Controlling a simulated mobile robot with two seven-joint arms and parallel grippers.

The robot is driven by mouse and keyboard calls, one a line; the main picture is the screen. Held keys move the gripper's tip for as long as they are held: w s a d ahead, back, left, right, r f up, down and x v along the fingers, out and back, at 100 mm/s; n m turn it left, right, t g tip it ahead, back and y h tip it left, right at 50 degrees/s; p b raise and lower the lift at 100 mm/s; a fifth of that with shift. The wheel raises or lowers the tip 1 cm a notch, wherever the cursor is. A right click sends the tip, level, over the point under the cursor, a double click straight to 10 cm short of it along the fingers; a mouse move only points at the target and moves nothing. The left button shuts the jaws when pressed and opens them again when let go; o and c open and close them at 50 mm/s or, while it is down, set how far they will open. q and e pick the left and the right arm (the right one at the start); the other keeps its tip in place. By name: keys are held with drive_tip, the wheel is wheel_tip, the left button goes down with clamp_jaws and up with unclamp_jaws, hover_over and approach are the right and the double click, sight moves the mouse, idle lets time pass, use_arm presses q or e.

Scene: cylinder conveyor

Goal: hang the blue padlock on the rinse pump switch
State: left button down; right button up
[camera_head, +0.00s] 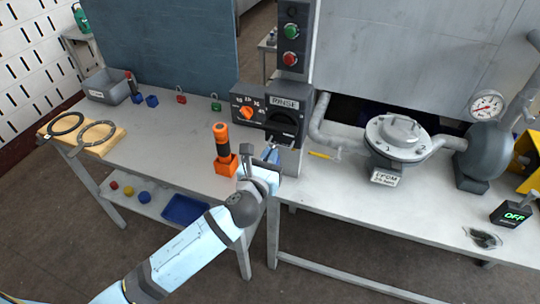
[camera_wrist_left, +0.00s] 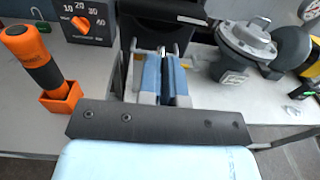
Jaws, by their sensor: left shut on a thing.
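My left gripper (camera_head: 270,158) is shut on the blue padlock (camera_wrist_left: 164,77), which shows as a narrow dark blue strip between the fingers, its metal shackle pointing away from the wrist. The fingers hide most of its body. The rinse pump switch (camera_head: 284,122) is a black rotary switch under a RINSE label on a dark box. The padlock is just in front of and below it. In the left wrist view the switch box (camera_wrist_left: 160,18) is straight ahead of the fingertips. I cannot tell whether the shackle touches the switch. My right gripper is not in view.
An orange-handled tool in an orange holder (camera_head: 223,165) stands close left of my gripper. The orange dial panel (camera_head: 246,108) adjoins the switch. Red (camera_head: 181,98) and green (camera_head: 215,104) padlocks are at the back. A yellow marker (camera_head: 320,155) and pump housing (camera_head: 397,138) are right.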

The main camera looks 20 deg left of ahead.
sight(275, 144)
use_arm(q)
drive_tip(key=shift+w, duration=0.3)
drive_tip(key=shift+w+p, duration=0.3)
drive_tip(key=shift+w, duration=0.45)
drive_tip(key=shift+w, duration=0.75)
drive_tip(key=shift+w+d, duration=0.1)
drive_tip(key=shift+w, duration=0.1)
drive_tip(key=shift+p, duration=0.45)
drive_tip(key=shift+f, duration=0.1)
idle(0.4)
drive_tip(key=shift+f+b, duration=1.1)
drive_tip(key=shift+f, duration=0.25)
drive_tip(key=c, duration=1.2)
unclamp_jaws()
